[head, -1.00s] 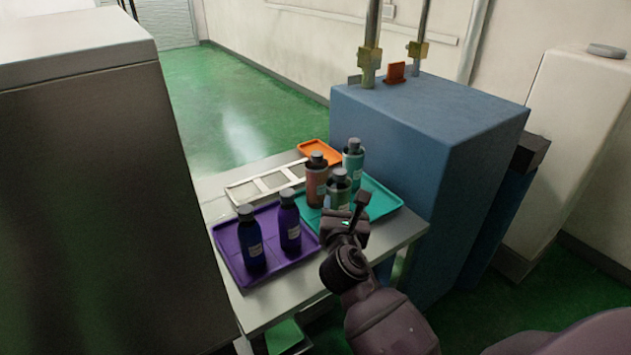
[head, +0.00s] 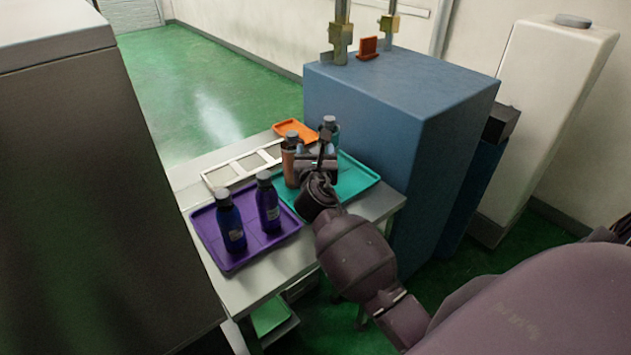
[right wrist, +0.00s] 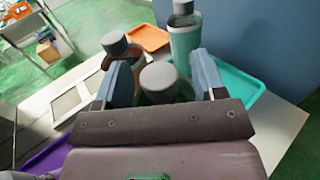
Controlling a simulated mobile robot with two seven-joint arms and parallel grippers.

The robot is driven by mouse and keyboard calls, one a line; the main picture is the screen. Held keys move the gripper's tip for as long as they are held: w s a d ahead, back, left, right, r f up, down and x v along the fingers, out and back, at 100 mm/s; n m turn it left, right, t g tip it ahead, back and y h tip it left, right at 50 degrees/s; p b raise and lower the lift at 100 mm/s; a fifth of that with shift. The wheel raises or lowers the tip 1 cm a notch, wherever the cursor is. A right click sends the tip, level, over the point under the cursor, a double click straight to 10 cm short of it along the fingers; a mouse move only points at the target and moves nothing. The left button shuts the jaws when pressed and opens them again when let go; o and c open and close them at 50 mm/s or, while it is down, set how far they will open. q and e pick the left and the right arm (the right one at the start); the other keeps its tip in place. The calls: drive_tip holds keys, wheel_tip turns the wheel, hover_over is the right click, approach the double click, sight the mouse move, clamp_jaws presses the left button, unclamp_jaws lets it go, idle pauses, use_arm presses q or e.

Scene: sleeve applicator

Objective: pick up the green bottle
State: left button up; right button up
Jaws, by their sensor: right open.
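A bottle with a grey cap and a dull green body (right wrist: 160,85) stands between the fingers of my right gripper (right wrist: 161,62) in the right wrist view. The fingers are open, one on each side of it. In the head view my right gripper (head: 318,162) is over the teal tray (head: 358,181) and mostly hides this bottle. A teal-green bottle (right wrist: 185,38) stands just behind it; its top shows in the head view (head: 332,127). A copper-brown bottle (head: 290,162) stands to the left, close to the left finger. My left gripper is not in view.
A purple tray (head: 250,254) with two dark blue bottles (head: 231,228) lies on the table to the left. A white frame (head: 226,176) and an orange tray (head: 297,126) lie behind. A large blue block (head: 420,120) stands close on the right.

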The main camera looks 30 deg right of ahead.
drive_tip(key=shift+x, duration=0.85)
clamp_jaws()
